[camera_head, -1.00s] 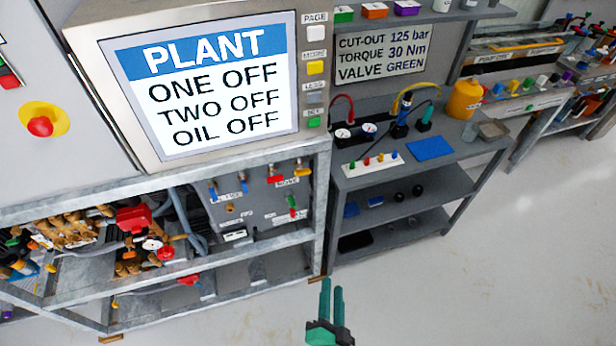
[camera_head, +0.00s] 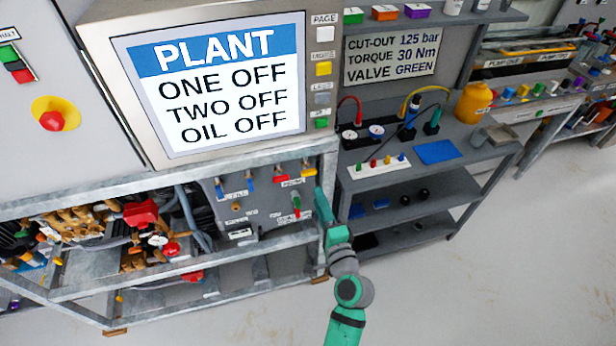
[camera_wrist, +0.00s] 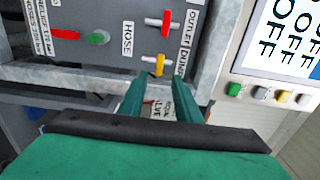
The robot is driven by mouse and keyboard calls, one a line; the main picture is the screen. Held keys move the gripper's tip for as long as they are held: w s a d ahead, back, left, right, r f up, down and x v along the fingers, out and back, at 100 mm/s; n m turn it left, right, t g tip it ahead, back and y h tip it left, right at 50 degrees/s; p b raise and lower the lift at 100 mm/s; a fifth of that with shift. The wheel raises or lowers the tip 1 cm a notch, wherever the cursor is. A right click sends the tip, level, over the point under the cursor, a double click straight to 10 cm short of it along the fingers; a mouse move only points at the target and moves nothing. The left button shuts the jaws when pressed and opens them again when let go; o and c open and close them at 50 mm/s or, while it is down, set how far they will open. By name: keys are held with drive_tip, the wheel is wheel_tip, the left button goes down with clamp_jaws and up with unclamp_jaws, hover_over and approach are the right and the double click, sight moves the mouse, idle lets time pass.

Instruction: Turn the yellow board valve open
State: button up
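The yellow board valve (camera_head: 308,169) sits at the upper right of the grey board, beside a red-handled valve (camera_head: 281,178). In the wrist view the yellow handle (camera_wrist: 160,65) lies ahead of the fingertips, roughly in line with the gap between them; the red handle (camera_wrist: 166,23) is beyond it. My gripper (camera_head: 321,192) is at the board's right edge, below the yellow valve in the head view. Its two green fingers (camera_wrist: 159,80) are spread with a gap and nothing gripped between them. I see no clear contact with the handle.
A metal frame rail (camera_wrist: 80,80) crosses close to my fingers. The grey board (camera_head: 262,212) also carries blue and green handles. A screen panel (camera_head: 220,85) overhangs above. A shelf bench (camera_head: 430,185) stands to the right; the floor in front is clear.

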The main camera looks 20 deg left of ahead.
sight(309, 175)
drive_tip(key=x, duration=0.9)
drive_tip(key=shift+a, duration=0.1)
